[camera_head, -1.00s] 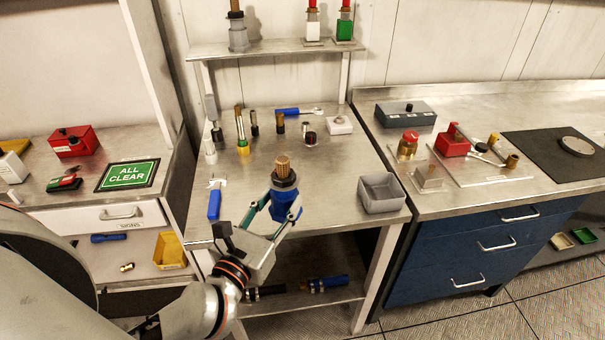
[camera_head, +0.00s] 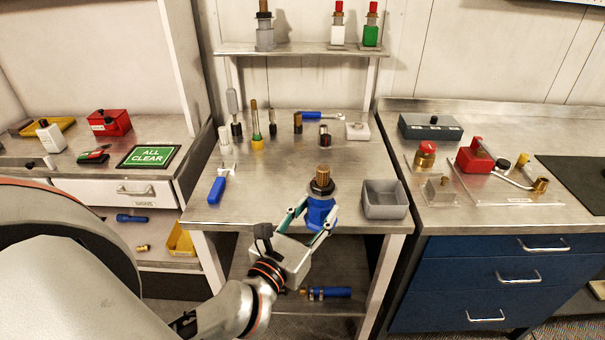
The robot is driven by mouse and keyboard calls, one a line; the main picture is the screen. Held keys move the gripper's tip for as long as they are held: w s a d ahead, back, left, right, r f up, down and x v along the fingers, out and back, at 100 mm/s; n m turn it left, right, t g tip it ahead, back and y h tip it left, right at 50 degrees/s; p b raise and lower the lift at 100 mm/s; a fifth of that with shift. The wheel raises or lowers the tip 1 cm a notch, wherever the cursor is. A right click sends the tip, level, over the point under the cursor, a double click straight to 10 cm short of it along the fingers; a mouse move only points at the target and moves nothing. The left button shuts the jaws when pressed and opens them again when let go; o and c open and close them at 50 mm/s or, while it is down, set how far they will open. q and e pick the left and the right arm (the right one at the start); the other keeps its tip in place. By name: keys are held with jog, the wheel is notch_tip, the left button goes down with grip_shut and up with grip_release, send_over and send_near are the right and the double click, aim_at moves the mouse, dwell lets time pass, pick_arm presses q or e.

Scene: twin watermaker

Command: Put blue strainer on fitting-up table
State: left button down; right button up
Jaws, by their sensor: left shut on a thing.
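The blue strainer (camera_head: 321,214) has a blue body, a black collar and a brass top. My left gripper (camera_head: 318,222) is shut on its blue body and holds it upright. It shows over the front edge of the middle metal table (camera_head: 265,195), which I take as the fitting-up table, left of a grey bin. I cannot tell whether its base touches the tabletop. The gripper hides part of its lower body. My right gripper is not in view.
The open grey bin (camera_head: 384,198) stands at the table's front right. A blue-handled tool (camera_head: 218,187) lies at the front left. Several upright fittings and tools stand along the back, below a raised shelf (camera_head: 300,48). The middle of the tabletop is clear.

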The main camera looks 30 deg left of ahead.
pick_arm(q)
jog(key=w+a+r+n+g+y+b, duration=0.1)
jog(key=w+a+r+n+y+b, duration=0.35)
jog(key=r, duration=0.45)
jog(key=w+a+r+n+g+y+b, duration=0.1)
jog(key=w+a+r+g+y+b, duration=0.1)
jog(key=w+a+r+y, duration=0.35)
jog(key=shift+h, duration=0.7)
jog(key=f+b, duration=0.1)
jog(key=f, duration=0.4)
jog(key=w+f+b, duration=0.1)
jog(key=f+b, duration=0.1)
jog(key=f, duration=0.4)
jog(key=w+f+b, duration=0.1)
jog(key=f+b, duration=0.1)
jog(key=f, duration=0.3)
jog(key=shift+a+f, duration=0.25)
jog(key=shift+f, duration=0.1)
jog(key=shift+f+b, duration=0.25)
jog(key=shift+b, duration=0.05)
jog(key=c, duration=1.3)
grip_release()
jog(key=shift+o, duration=0.2)
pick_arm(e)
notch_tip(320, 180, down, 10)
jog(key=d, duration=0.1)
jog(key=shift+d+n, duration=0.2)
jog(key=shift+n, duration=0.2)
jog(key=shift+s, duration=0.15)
